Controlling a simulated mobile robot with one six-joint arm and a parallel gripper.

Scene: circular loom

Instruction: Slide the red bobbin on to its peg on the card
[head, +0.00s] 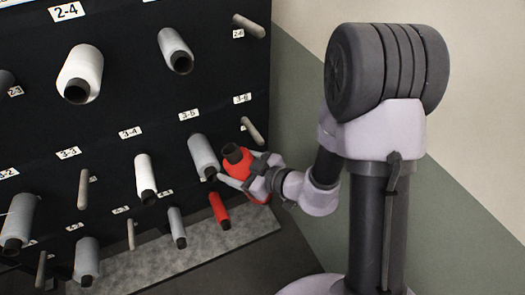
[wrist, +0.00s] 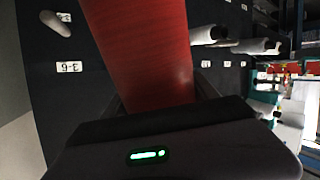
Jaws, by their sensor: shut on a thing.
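My gripper (head: 247,180) is shut on a red bobbin (head: 238,162), which has a dark core end facing out. It holds the bobbin in front of the black board, just left of and below the bare peg (head: 251,130) under the 3-6 label (head: 243,98). The bobbin looks apart from that peg, though the depth between them is hard to judge. In the wrist view the red bobbin (wrist: 140,45) fills the upper middle and hides the board behind it. The 3-6 label (wrist: 69,67) shows upside down to its left. My fingertips are mostly hidden there.
A smaller red bobbin (head: 219,208) sits on the board below. A grey bobbin (head: 203,153) is close on the left of the held one. Several white and grey bobbins fill other pegs. Bare pegs include one at the top right (head: 248,26) and one at lower left (head: 83,190).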

